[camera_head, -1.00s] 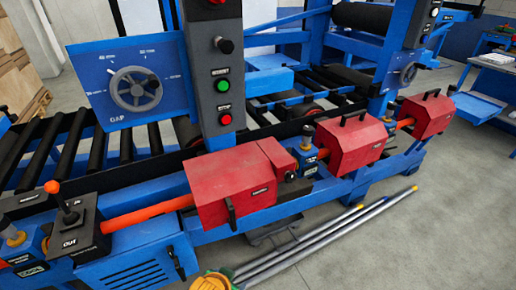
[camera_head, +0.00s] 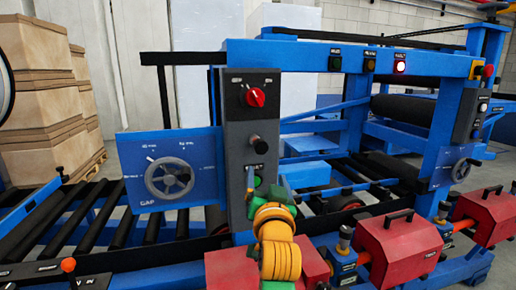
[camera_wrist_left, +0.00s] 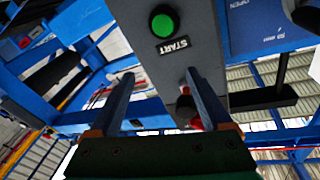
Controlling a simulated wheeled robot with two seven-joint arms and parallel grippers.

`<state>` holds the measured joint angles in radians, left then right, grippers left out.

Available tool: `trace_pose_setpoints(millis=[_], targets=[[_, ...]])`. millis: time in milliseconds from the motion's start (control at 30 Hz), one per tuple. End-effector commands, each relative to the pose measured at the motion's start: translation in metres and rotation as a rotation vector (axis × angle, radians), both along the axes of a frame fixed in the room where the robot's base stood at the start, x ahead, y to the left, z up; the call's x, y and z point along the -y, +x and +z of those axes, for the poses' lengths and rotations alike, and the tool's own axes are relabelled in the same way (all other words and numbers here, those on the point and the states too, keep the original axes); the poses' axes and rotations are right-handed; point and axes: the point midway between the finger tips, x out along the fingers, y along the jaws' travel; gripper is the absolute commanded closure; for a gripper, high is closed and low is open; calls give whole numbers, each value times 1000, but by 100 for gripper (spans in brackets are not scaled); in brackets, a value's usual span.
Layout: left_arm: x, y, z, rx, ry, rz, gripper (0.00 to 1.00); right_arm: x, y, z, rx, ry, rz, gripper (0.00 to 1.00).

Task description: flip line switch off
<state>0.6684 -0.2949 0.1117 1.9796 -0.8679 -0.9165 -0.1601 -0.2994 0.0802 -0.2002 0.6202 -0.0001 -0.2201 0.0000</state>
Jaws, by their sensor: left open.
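A grey control panel (camera_head: 237,140) stands upright on the blue machine. A red rotary switch (camera_head: 256,97) is at its top, with small labels to each side; I take it for the line switch. A black knob (camera_head: 265,146) sits below it. My left gripper (camera_head: 267,181) is in front of the panel's lower part, below the red switch, with its fingers apart and nothing between them. My right gripper is not in view.
A blue panel with a grey handwheel (camera_head: 170,178) is just left of the control panel. Red covers (camera_head: 400,250) and rollers run along the machine. An overhead blue beam (camera_head: 300,52) carries lamps. There is open air before the panel's upper part.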

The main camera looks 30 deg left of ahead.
Motion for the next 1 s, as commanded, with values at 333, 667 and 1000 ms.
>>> trace_pose_setpoints(millis=[333,667,1000], targets=[[-5,-15,148,247,147,117,17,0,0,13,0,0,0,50],[-40,23,166,246,144,115,17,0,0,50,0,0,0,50],[-43,25,162,246,144,115,36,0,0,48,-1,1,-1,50]])
